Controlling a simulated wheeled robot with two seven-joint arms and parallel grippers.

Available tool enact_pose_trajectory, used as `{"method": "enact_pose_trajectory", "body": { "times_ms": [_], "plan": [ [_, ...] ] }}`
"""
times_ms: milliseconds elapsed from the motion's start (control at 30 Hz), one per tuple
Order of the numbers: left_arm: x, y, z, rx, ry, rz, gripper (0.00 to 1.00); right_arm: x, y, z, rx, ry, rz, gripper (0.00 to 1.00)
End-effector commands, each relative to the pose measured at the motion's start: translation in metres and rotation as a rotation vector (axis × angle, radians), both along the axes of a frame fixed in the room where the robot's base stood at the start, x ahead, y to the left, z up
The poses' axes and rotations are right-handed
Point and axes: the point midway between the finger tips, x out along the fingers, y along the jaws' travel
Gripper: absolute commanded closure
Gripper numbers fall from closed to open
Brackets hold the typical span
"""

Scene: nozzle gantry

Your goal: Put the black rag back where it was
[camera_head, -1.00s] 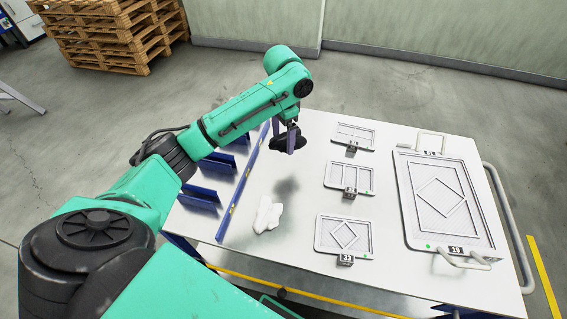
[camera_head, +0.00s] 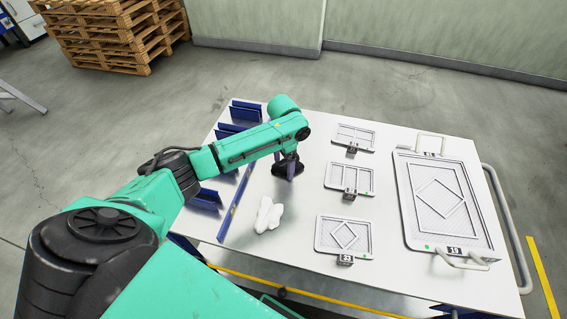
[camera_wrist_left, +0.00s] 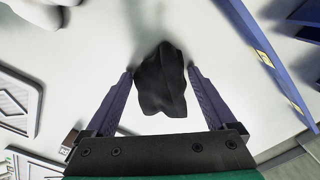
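The black rag (camera_head: 284,169) is at the table's left-middle, just right of the long blue rail. My left gripper (camera_head: 291,171) points down over it, one finger showing in front of the rag. My right gripper is not in view.
A white crumpled cloth (camera_head: 268,214) lies in front of the rag. The blue rail (camera_head: 236,203) and several blue holders (camera_head: 205,199) are on the left. Small framed plates (camera_head: 349,176) stand to the right, a large handled plate (camera_head: 446,203) farther right.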

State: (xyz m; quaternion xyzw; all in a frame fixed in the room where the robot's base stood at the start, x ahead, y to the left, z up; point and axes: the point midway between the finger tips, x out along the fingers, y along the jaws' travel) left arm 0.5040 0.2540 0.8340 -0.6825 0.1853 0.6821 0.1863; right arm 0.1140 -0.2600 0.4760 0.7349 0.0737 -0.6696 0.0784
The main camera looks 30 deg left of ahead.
Motion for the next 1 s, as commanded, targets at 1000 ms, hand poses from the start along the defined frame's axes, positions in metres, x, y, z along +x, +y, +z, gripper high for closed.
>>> {"method": "enact_pose_trajectory", "body": {
  "times_ms": [1000],
  "plan": [
    [0.000,-0.001,0.123,-0.001,0.002,0.000,0.00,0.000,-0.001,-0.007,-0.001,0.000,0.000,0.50]
  ]
}}
